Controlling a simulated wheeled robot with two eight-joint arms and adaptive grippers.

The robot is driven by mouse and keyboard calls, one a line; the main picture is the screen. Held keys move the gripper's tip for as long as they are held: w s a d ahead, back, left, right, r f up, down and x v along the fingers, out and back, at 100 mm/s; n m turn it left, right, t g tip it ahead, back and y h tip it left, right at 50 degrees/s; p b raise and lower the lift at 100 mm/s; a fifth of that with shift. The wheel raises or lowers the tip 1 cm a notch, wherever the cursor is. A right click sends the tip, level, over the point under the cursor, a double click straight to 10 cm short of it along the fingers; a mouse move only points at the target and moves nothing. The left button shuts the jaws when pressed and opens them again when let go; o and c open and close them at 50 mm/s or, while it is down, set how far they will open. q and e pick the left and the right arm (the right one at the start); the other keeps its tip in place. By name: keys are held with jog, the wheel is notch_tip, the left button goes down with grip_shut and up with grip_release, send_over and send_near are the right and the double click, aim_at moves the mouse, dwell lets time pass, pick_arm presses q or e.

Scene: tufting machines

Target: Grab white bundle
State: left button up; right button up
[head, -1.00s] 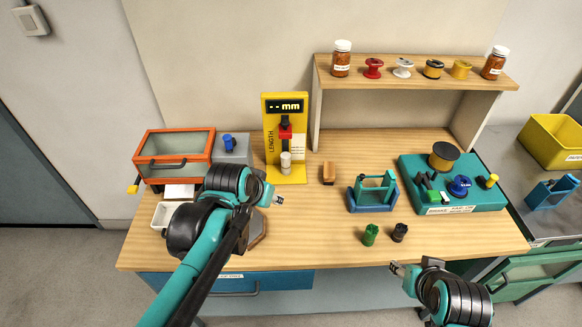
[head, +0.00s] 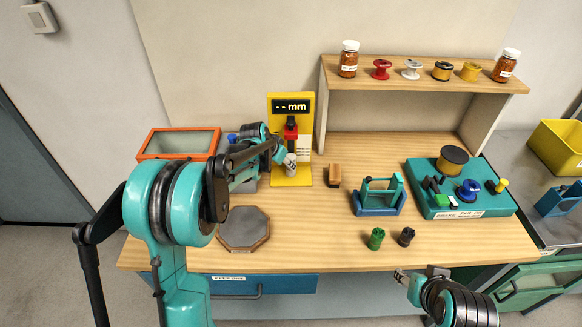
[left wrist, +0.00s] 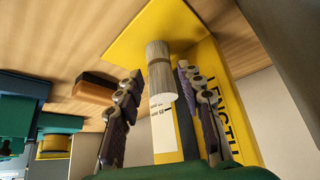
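The white bundle (left wrist: 159,72) is a short bristle cylinder with a tan band. It stands on the base of the yellow length gauge (left wrist: 205,55). In the head view the bundle (head: 290,160) shows below the red slider of the gauge (head: 290,120). My left gripper (left wrist: 160,100) is open, with one finger on either side of the bundle and a gap visible on both sides. In the head view the left gripper (head: 278,152) is at the gauge, partly hidden by its own arm. My right gripper (head: 400,275) is at the table's front edge; its fingers are too small to judge.
An orange-framed box (head: 180,144) stands left of the gauge. A brown block (head: 334,175) lies just right of it. A grey octagonal plate (head: 244,228) lies in front. A blue-green stand (head: 379,196) and green machine (head: 460,190) are at right.

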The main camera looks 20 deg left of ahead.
pick_arm(q)
jog(key=b+x, duration=0.2)
jog(key=x, duration=0.4)
jog(key=shift+w+d+b, duration=0.2)
jog(key=shift+w+b, duration=0.1)
jog(key=shift+s, duration=0.1)
jog(key=shift+c, duration=1.3)
grip_shut()
